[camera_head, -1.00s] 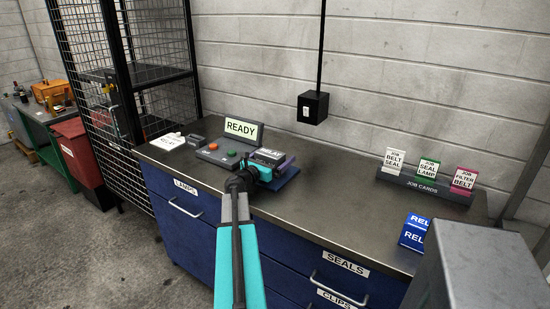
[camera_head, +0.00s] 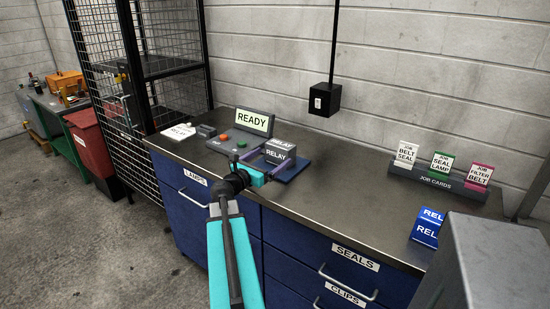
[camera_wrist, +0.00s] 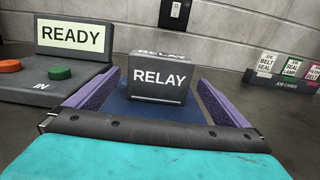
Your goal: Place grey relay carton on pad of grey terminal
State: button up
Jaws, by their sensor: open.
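The grey relay carton (camera_wrist: 160,78), marked RELAY, stands upright on the blue pad (camera_wrist: 160,112) of the grey terminal (camera_wrist: 68,77). In the head view the carton (camera_head: 278,153) sits on the pad (camera_head: 293,171), right of the terminal's buttons. The terminal's screen (camera_head: 254,121) reads READY. My gripper (camera_wrist: 153,92) is open. Its two purple-lined fingers lie on either side of the carton, with visible gaps, and the carton is beyond the palm. In the head view my gripper (camera_head: 262,167) is at the pad's near left edge and partly hides it.
A blue relay carton (camera_head: 427,228) stands at the counter's right. A job card rack (camera_head: 435,183) is behind it. A white RELAY card (camera_head: 179,132) and a small grey device lie left of the terminal. The middle of the counter is clear. A black socket box hangs behind.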

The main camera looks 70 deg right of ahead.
jog(key=shift+w+a, duration=0.15)
jog(key=shift+a, duration=0.5)
dwell(0.3)
